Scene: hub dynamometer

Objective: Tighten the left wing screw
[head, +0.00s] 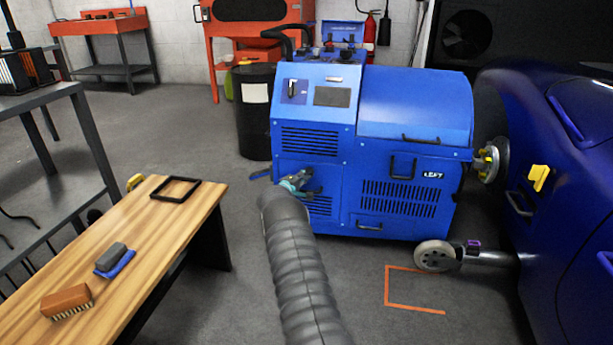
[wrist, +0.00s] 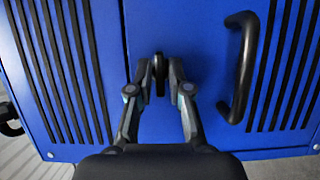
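The blue dynamometer cabinet (head: 315,75) stands in the middle of the head view, with a "LEFT" label on its right-hand panel. In the wrist view a black wing screw (wrist: 159,75) sticks out of the blue panel, its wing upright and seen nearly edge-on. My gripper (wrist: 160,72) has one finger on each side of it, with a narrow gap showing on both sides. In the head view my gripper (head: 297,183) is at the cabinet's lower left front, and the wing screw cannot be made out there.
A black handle (wrist: 237,68) stands out from the panel right of my gripper. A wooden bench (head: 140,235) with a brush (head: 67,300) is at the left. A blue car (head: 560,190) stands at the right, by the hub shaft. Open floor lies in front of the cabinet.

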